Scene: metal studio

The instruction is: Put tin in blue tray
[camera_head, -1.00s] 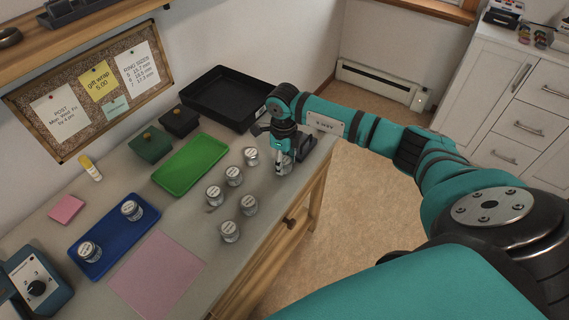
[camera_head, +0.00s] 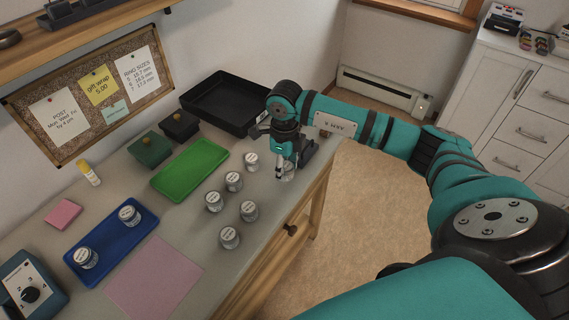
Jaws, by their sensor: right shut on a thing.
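The blue tray (camera_head: 108,242) lies on the left part of the bench with two tins in it, one at its far right end (camera_head: 130,215) and one at its near left end (camera_head: 85,258). Several more round, pale-lidded tins, such as this tin (camera_head: 234,181), stand on the bench right of the green tray. My right gripper (camera_head: 284,174) is at the bench's right side, shut on a tin (camera_head: 290,172) that its fingers partly hide. I cannot tell whether that tin touches the bench. My left gripper is out of view.
A green tray (camera_head: 190,168) lies mid-bench, with green (camera_head: 149,149) and black (camera_head: 180,125) boxes behind it. A black tray (camera_head: 222,100) is at the back. A pink sheet (camera_head: 155,279), pink pad (camera_head: 63,214) and glue-like bottle (camera_head: 90,173) lie around the blue tray.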

